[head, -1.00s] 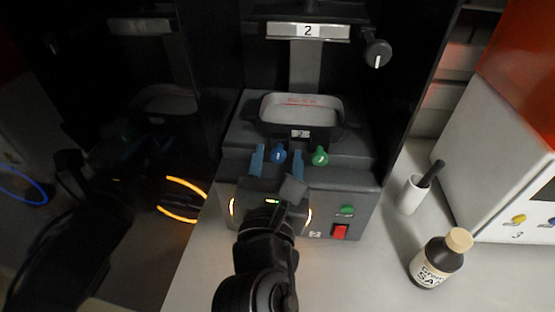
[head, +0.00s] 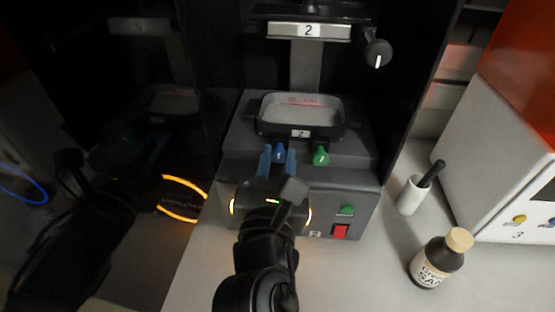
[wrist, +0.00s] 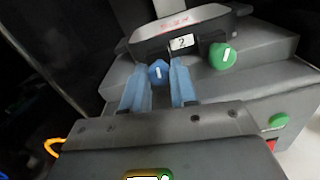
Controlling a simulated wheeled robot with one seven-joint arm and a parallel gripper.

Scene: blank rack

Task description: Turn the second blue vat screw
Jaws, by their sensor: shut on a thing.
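The blue vat screw (head: 279,155) is a small round knob with a white mark, in front of the vat (head: 262,128) on the machine labelled 2. My gripper (head: 278,152) has its two blue fingers on either side of this screw and is shut on it. In the wrist view the blue screw (wrist: 158,73) sits between the fingertips, its white mark close to upright. A green screw (head: 321,156) with a white mark stands to the right, outside the fingers; it also shows in the wrist view (wrist: 223,56).
The machine front has a green button (head: 347,211) and a red switch (head: 340,232). A dark knob (head: 377,53) is at the upper right. A brown bottle (head: 437,262) and a white cup (head: 411,196) stand on the bench at right. A dark reflective panel is at left.

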